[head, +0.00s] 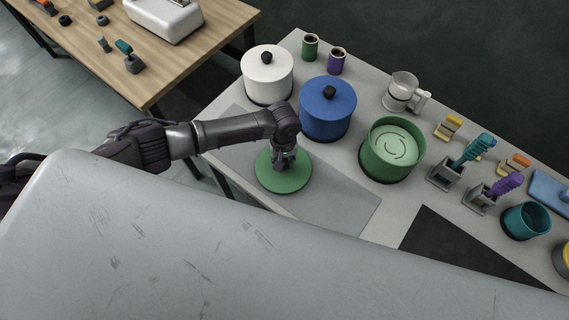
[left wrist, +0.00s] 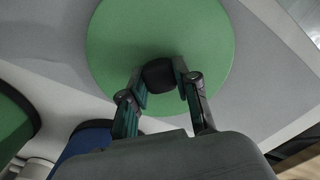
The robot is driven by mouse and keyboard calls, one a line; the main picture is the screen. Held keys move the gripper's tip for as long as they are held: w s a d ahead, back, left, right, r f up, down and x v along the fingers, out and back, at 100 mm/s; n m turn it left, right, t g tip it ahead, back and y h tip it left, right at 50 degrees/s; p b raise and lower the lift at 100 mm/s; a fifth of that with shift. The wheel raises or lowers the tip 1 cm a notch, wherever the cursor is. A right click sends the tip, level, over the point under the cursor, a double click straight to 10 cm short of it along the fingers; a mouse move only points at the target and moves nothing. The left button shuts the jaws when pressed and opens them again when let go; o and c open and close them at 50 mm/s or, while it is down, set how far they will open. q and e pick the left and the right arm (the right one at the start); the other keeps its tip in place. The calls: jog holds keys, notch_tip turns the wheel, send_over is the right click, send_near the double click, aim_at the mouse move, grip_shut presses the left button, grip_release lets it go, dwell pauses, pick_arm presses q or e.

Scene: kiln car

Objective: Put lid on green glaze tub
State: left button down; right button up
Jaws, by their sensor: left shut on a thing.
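The green glaze tub (head: 375,165) stands open on the grey table, with pale green glaze (head: 392,146) showing inside. The round green lid (head: 300,178) is in front of the blue tub, to the left of the green tub. My left gripper (head: 281,163) is above the lid and shut on its dark knob. In the left wrist view the fingers (left wrist: 164,84) close around the black knob (left wrist: 158,75), with the green lid (left wrist: 205,35) spread out beyond them. I cannot tell whether the lid touches the table. My right gripper is not in view.
A lidded blue tub (head: 328,115) and a lidded white tub (head: 267,82) stand behind the lid. A clear mug (head: 402,92) and tool holders (head: 446,173) are beyond and right of the green tub. A grey mat (head: 345,205) lies bare in front.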

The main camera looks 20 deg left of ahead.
pick_arm(q)
jog(key=shift+r+p, duration=0.4)
dwell(0.6)
jog(key=shift+r+p, duration=0.95)
jog(key=shift+p, duration=0.25)
jog(key=shift+r, duration=0.75)
